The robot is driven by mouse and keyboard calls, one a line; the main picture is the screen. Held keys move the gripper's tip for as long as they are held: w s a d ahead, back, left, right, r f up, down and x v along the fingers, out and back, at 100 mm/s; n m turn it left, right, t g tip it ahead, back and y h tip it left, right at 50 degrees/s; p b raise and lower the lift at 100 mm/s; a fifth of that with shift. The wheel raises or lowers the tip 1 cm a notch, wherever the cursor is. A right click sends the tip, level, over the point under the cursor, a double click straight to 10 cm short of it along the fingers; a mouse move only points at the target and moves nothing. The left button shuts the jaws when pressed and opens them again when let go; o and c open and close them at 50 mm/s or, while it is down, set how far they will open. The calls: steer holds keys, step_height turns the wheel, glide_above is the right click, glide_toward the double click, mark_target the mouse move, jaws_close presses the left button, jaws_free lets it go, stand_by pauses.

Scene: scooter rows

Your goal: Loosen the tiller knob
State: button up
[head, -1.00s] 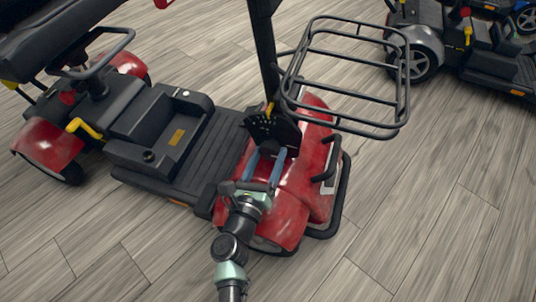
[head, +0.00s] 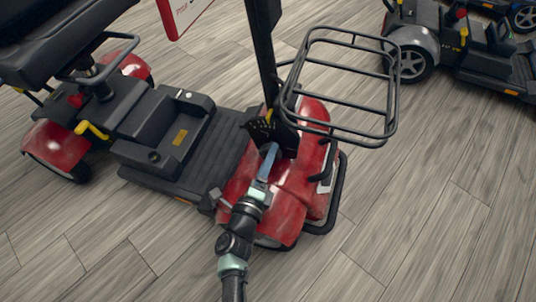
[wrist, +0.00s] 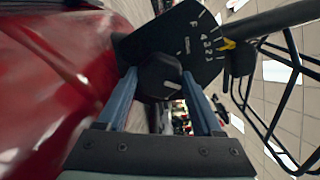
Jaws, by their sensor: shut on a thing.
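The tiller knob (wrist: 160,77) is black and round with a pale mark on its face. It sits at the black numbered plate (wrist: 185,45) at the tiller's foot. My gripper (wrist: 159,82) is shut on the knob, one blue finger on each side of it. In the head view my gripper (head: 270,150) reaches over the red front of the scooter (head: 292,180) to the base of the black tiller (head: 264,60). There the fingers overlap in a line and the knob is hidden.
A wire basket (head: 345,132) hangs at the tiller's right, close to my gripper. The scooter's deck (head: 205,150) and seat (head: 55,40) are at left. Another scooter (head: 465,45) stands at back right. The wooden floor (head: 410,220) at right is clear.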

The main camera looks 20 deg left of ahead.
steer(key=n+p, duration=0.1)
steer(key=n, duration=0.3)
steer(key=shift+n+p, duration=0.75)
steer(key=shift+n, duration=1.05)
steer(key=o, duration=1.4)
steer(key=shift+c, duration=0.2)
steer(key=s+p, duration=0.1)
steer(key=s, duration=0.3)
steer(key=s+p, duration=0.2)
steer(key=s, duration=0.2)
steer(key=s+d+p, duration=0.1)
steer(key=s, duration=0.4)
steer(key=shift+p, duration=0.4)
